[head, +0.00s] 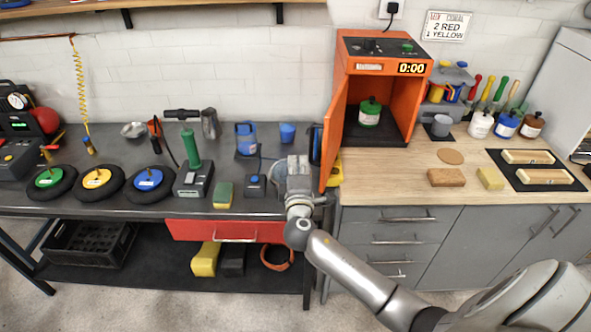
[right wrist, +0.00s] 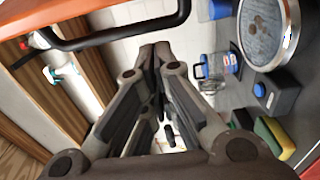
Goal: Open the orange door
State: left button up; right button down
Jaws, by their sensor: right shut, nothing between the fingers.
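The orange door (head: 334,135) of the orange cabinet (head: 384,48) stands wide open, swung out on its left side toward me. A jar with a green label (head: 370,112) shows inside the open cabinet. The door's black handle (head: 316,146) is on its left-facing outer side; it also shows in the right wrist view (right wrist: 120,35). My right gripper (head: 297,165) is just left of the door, over the dark bench. Its fingers (right wrist: 156,55) are shut and empty, beside the handle and not around it. My left gripper is not in view.
Left of my right gripper, the dark bench (head: 110,208) holds discs, a green-handled tool (head: 192,150), a sponge (head: 223,194) and a blue jug (head: 246,139). The wooden counter (head: 400,185) on the right holds blocks, jars and a black tray (head: 537,185).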

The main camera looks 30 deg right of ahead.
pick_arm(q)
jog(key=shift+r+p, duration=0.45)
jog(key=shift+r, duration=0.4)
pick_arm(e)
jog(key=s+d, duration=0.2)
jog(key=shift+s, duration=0.4)
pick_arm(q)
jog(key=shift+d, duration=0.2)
pick_arm(e)
jog(key=shift+w, duration=0.1)
